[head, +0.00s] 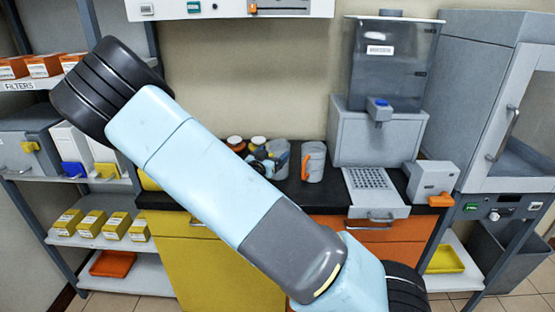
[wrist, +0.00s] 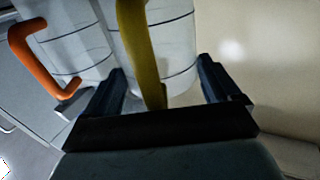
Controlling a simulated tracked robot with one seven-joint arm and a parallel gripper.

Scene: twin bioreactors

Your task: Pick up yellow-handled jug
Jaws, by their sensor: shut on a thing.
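The yellow-handled jug (wrist: 178,45) is a pale cylinder with dark ring lines, at the top middle of the wrist view. Its yellow handle (wrist: 137,45) runs down between the two dark fingers of my gripper (wrist: 163,88), which is shut on it. In the head view the gripper (head: 262,164) shows small beyond my arm, at the jugs on the dark counter. Whether the jug's base touches the counter is hidden.
An orange-handled jug (head: 313,160) stands close by; its orange handle (wrist: 38,62) shows in the wrist view. A grey dispenser (head: 385,85) with a drip tray (head: 372,181) is to the right.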

